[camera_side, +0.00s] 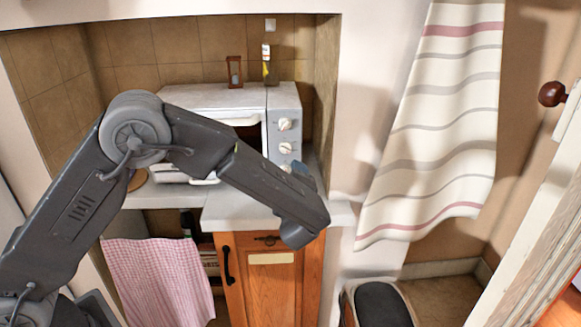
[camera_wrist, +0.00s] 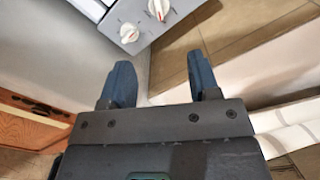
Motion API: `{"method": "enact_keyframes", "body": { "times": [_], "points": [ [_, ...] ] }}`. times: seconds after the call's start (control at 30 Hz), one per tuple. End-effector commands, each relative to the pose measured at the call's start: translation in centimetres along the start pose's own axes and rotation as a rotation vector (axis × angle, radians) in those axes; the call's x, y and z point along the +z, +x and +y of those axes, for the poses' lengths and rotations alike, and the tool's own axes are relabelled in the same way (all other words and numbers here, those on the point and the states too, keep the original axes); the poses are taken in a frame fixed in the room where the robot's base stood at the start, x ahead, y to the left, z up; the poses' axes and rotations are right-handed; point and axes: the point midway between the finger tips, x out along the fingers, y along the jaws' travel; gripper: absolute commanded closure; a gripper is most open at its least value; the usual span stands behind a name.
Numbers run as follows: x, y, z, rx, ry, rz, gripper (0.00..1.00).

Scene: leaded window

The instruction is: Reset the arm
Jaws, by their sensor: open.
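My gripper shows in the wrist view (camera_wrist: 162,82) with its two blue-grey fingers apart and nothing between them. In the side view my dark grey arm reaches from the lower left across the front of the toaster oven, and its end is above the counter's front edge. The fingers are mostly hidden there behind the arm's end. The white toaster oven (camera_side: 286,100) stands on the counter (camera_side: 232,212). Its control panel with white knobs shows at the top of the wrist view (camera_wrist: 132,22), beyond the fingertips.
An orange wooden cabinet (camera_side: 272,290) is under the counter, with a pink checked cloth (camera_side: 160,275) to its left. A striped curtain (camera_side: 440,110) hangs to the right. A dark-lidded bin (camera_side: 382,303) stands on the floor. An hourglass (camera_side: 234,72) and a bottle (camera_side: 266,62) are by the oven's top.

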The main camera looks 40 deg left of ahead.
Motion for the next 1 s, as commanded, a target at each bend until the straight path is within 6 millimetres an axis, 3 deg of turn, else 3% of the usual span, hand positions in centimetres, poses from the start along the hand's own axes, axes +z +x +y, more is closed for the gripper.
{"method": "enact_keyframes", "body": {
  "times": [0.2,0.57,0.67,0.8,1.0],
  "points": [
    [0.0,-1.6,0.0,0.0,0.0,0.0,0.44],
    [0.4,-1.6,0.0,0.011,-0.005,-0.005,0.44],
    [2.3,-1.4,0.1,0.075,-0.032,-0.027,0.44],
    [7.7,-1.6,1.0,0.276,-0.125,-0.075,0.44],
    [15.6,-4.6,3.3,0.626,-0.339,-0.117,0.44]
  ]
}}
